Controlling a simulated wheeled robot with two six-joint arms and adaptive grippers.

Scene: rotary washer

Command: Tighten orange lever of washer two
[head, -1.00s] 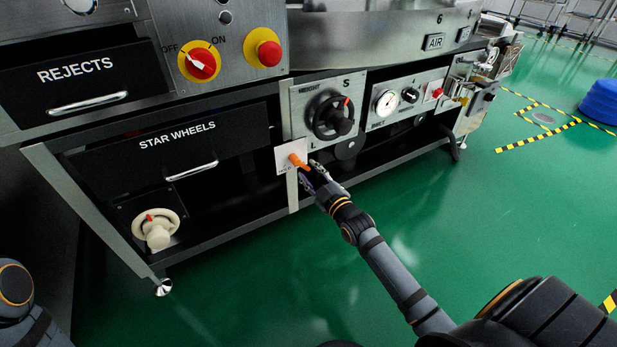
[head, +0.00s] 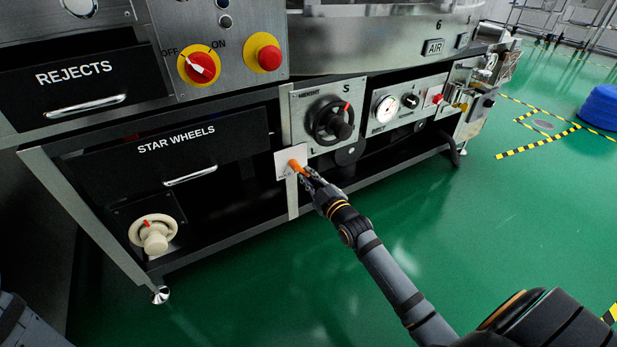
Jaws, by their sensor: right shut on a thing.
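The orange lever (head: 295,165) sticks out from a small white plate (head: 282,163) on the front upright of the washer frame, below the height handwheel. My right gripper (head: 307,176) reaches in from the lower right and is shut on the lever's outer end. Its fingers hide part of the lever. My left gripper is not in view; only a part of my left arm shows at the lower left edge.
A black handwheel (head: 333,121) sits just above right of the lever. The STAR WHEELS drawer (head: 170,160) is to its left, with a cream handwheel (head: 154,234) below. A pressure gauge (head: 386,108) is to the right. The green floor in front is clear.

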